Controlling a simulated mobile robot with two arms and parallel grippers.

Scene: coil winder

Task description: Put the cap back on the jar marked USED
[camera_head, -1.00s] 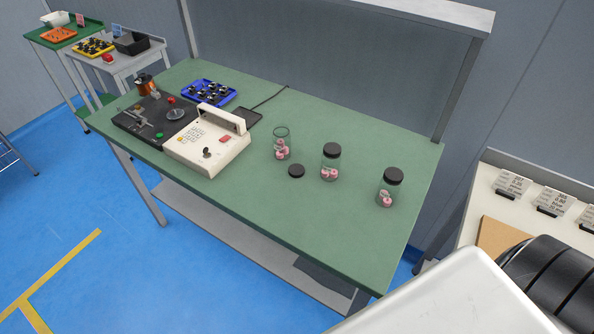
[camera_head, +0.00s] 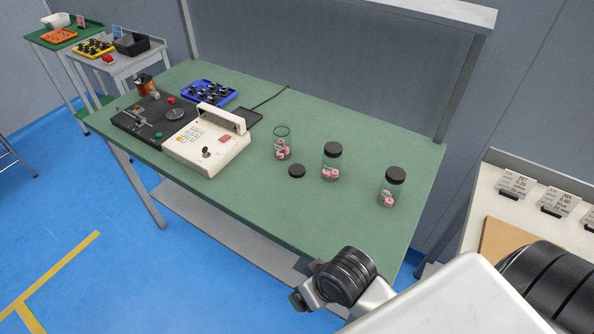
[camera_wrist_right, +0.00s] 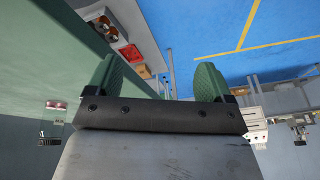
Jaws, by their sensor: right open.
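An uncapped clear jar (camera_head: 282,149) with pink-and-white pieces inside stands upright on the green table. A loose black cap (camera_head: 297,171) lies flat on the table just in front of it, apart from it. Two more jars with similar pieces, a middle one (camera_head: 331,163) and a right one (camera_head: 391,189), have black caps on. No USED marking is readable on any jar. My right gripper (camera_wrist_right: 157,80) is open and empty in the right wrist view, its green fingers wide apart. My right arm is at the lower right in the head view. My left gripper is not in view.
The green table (camera_head: 240,220) is clear in front of the jars. A white control box (camera_head: 207,142) with a handle, a black winder base (camera_head: 150,118) and a blue tray (camera_head: 208,92) occupy its left part. A white-topped bench (camera_head: 508,205) with labelled holders stands right.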

